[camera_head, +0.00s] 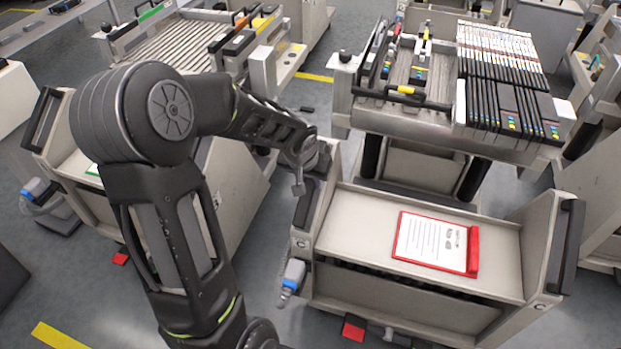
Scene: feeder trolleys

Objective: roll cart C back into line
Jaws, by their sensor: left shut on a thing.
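The left cart (235,195) is largely covered by my left arm. My right gripper is out of view.
Behind the right cart is a feeder bank (400,112) with a row of black cartridges (505,75). Another bank (165,48) stands behind the left cart. Grey floor (262,255) shows between the carts. Yellow floor marks (57,337) and red foot pedals (353,328) lie low.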

